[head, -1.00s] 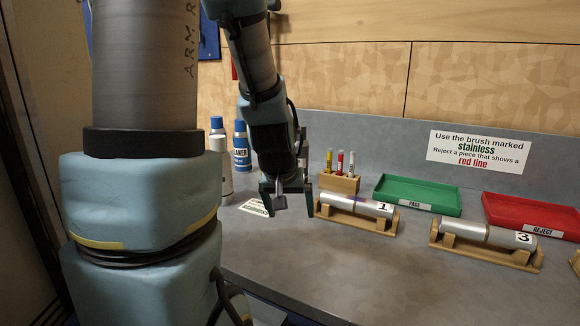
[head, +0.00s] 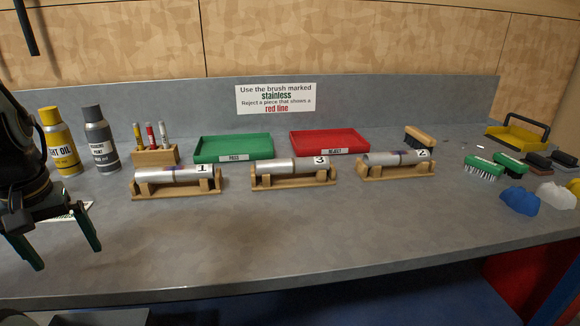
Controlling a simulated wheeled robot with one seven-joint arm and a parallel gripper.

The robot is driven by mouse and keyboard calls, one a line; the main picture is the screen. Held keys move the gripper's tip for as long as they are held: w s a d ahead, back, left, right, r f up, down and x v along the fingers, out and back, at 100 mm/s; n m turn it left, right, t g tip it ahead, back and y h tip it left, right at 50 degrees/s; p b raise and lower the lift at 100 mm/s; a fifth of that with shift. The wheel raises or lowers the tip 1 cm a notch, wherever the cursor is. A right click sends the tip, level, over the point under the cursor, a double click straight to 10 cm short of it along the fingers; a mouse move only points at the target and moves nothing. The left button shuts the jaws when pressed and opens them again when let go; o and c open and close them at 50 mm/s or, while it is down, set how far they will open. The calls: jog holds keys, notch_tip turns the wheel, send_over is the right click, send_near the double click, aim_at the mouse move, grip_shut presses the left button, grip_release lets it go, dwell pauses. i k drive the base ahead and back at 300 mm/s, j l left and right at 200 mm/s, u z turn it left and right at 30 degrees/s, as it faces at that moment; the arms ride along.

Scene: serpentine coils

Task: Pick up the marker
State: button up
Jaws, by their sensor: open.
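Three markers stand upright in a small wooden block (head: 158,157) at the back left of the bench: one with yellow (head: 138,135), one with red (head: 150,135) and one whitish with a reddish part (head: 163,134). Their lower ends are hidden in the block. Which of them is the task's marker, I cannot tell. My gripper (head: 67,257) is at the left edge of the head view, fingers pointing down, open and empty. It is to the left of the marker block and nearer the camera, apart from it.
Metal tubes 1 (head: 174,174), 3 (head: 292,166) and 2 (head: 396,159) lie on wooden cradles. Behind are a green tray (head: 234,142) and red tray (head: 329,136). A yellow can (head: 60,145) and grey can (head: 99,140) stand left of the markers. The front bench is clear.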

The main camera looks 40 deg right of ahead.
aim_at(166, 143)
jog(key=z, duration=1.3)
jog(key=k, duration=0.1)
jog(key=k+u, duration=0.2)
jog(key=u, duration=0.15)
jog(key=k+j+u, duration=0.1)
jog(key=u, duration=0.8)
jog(key=l+u, duration=0.1)
jog(key=u, duration=0.4)
jog(key=k+u, duration=0.1)
jog(key=u, duration=0.35)
jog(key=k+u, duration=0.1)
jog(key=u, duration=0.4)
jog(key=k+l+u, duration=0.15)
jog(key=k+l, duration=0.55)
jog(key=k, duration=0.15)
